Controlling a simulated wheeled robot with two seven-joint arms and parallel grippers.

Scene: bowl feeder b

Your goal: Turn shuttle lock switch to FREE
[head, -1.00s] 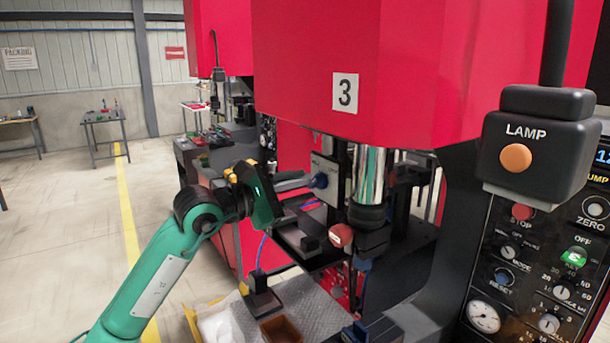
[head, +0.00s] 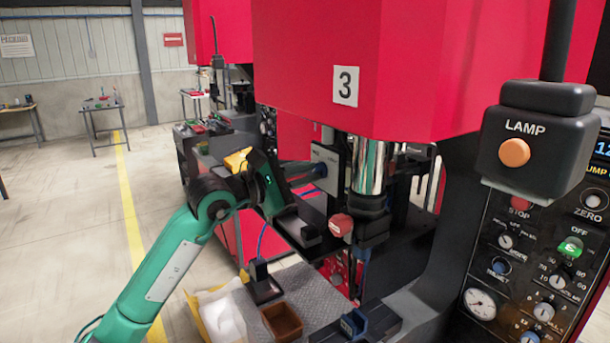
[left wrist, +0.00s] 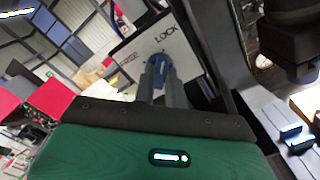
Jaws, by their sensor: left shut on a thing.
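The shuttle lock switch is a blue round knob (left wrist: 157,66) on a pale plate (left wrist: 135,48) marked LOCK in the left wrist view. A second label on the plate is too blurred to read. In the head view the plate (head: 331,163) faces left on the red machine below the number 3, with the knob mostly hidden by the fingers. My left gripper (head: 316,170) reaches it from the left and is shut on the knob; its grey fingers (left wrist: 160,82) lie on both sides of it in the left wrist view. My right gripper is not in view.
Below are a brown bin (head: 282,321) and a white bag (head: 222,317). A lamp box (head: 538,140) and control panel (head: 530,270) stand at the right.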

